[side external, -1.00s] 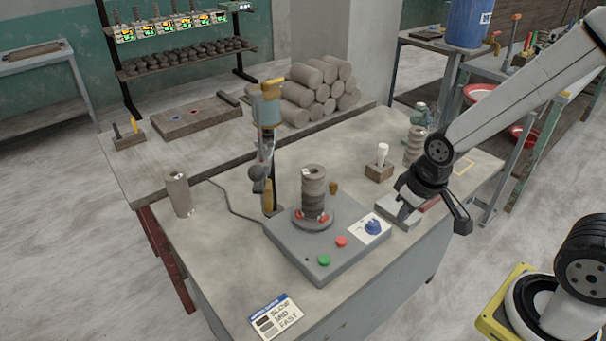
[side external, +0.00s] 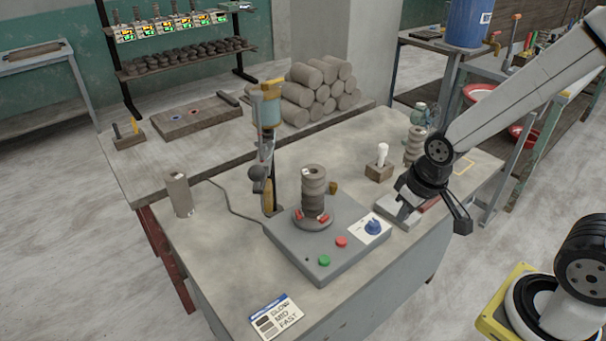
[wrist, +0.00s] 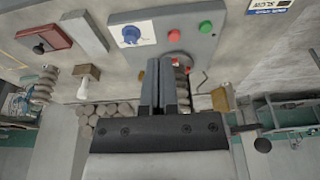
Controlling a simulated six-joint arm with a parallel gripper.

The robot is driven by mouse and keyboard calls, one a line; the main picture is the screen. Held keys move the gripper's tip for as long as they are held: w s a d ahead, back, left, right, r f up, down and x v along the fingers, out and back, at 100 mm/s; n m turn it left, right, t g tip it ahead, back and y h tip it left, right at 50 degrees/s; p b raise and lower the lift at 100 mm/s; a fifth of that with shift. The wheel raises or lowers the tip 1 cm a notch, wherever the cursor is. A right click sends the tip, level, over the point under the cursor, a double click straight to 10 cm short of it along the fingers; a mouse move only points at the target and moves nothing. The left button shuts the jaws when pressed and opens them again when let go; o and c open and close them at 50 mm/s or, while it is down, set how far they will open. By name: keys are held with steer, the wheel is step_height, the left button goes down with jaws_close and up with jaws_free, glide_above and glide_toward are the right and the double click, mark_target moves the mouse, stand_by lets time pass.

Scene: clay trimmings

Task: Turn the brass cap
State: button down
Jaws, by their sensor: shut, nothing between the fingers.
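A small brass-coloured piece (side external: 334,187), which looks like the brass cap, stands just behind and right of the ridged clay column (side external: 313,187) on the grey machine (side external: 320,255). In the wrist view the fingertips overlap the machine's edge and partly cover the clay column (wrist: 183,88). In the side view my gripper hangs at the right of the machine, apart from the brass piece.
The machine carries a blue knob (side external: 373,226), a red button (side external: 341,241) and a green button (side external: 324,260). A tall drill-like stand (side external: 267,150) rises behind its left side. A small wooden block with a white piece (side external: 379,171) stands at right.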

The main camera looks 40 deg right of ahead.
steer(key=shift+c, duration=2.4)
jaws_free()
steer(key=shift+w, duration=0.25)
steer(key=shift+o, duration=0.6)
steer(key=shift+w+r+n, duration=0.1)
steer(key=shift+w+n, duration=0.2)
steer(key=n+g+h, duration=0.3)
steer(key=n+h, duration=0.2)
steer(key=n, duration=1.2)
glide_above(333, 184)
steer(key=a, duration=0.2)
steer(key=shift+d+f, duration=0.1)
steer(key=shift+f, duration=2.2)
steer(key=shift+f, duration=0.15)
steer(key=shift+y, duration=0.3)
steer(key=f, duration=0.6)
steer(key=d+f, duration=0.1)
steer(key=f, duration=0.2)
steer(key=shift+d+f, duration=0.1)
steer(key=shift+f, duration=0.25)
steer(key=shift+x, duration=0.9)
